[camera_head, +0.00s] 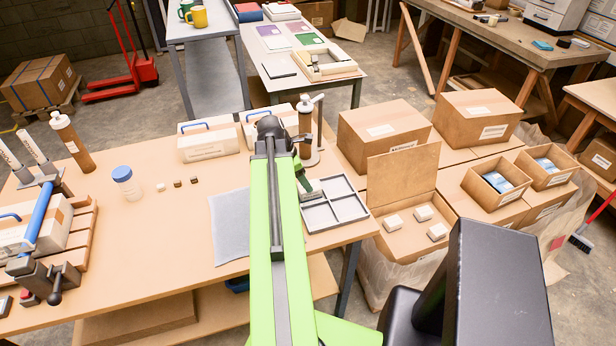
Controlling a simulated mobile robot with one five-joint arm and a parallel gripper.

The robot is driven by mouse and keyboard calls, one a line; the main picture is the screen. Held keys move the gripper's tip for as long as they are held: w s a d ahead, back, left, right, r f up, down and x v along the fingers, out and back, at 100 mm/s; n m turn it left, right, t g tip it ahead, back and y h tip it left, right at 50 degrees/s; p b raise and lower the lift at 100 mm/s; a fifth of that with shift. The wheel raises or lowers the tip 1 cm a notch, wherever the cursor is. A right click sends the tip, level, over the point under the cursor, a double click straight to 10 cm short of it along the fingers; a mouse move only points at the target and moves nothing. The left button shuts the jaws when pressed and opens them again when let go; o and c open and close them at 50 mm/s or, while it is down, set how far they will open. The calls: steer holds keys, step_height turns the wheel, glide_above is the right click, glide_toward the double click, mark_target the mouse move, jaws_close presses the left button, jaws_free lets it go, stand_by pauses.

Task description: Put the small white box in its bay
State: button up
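A tiny white box (160,187) sits on the wooden table, left of my arm, in a row with two small brown blocks. A grey tray (352,223) divided into several compartments lies right of my arm near the table's right edge. Its visible compartments look empty; part of its left side is covered by a green and grey piece. My green arm reaches over the table. Its dark far end, with my gripper (270,128), is beside the bottle at the back. The fingers cannot be made out, nor whether they hold anything.
Two brown blocks (177,183) stand beside the white box, with a blue-lidded jar (127,184) to their left. A grey sheet (229,226) lies under my arm. The press (42,225) fills the table's left end. An open carton (402,244) holds white boxes at right.

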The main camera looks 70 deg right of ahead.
steer(key=p+v, duration=0.4)
steer(key=v, duration=0.3)
steer(key=shift+p, duration=0.35)
steer(key=w+a+f+m+t, duration=0.1)
steer(key=w+a+m+t, duration=0.25)
steer(key=w+a, duration=2.05)
steer(key=w+a+m+y, duration=0.1)
steer(key=w+a+m, duration=0.1)
steer(key=a, duration=1.3)
steer(key=w+a+m+y, duration=0.1)
steer(key=w+a, duration=0.4)
steer(key=a, duration=1)
steer(key=shift+w+f+m+y, duration=0.3)
steer(key=shift+f+m+y, duration=0.15)
steer(key=shift+m, duration=0.2)
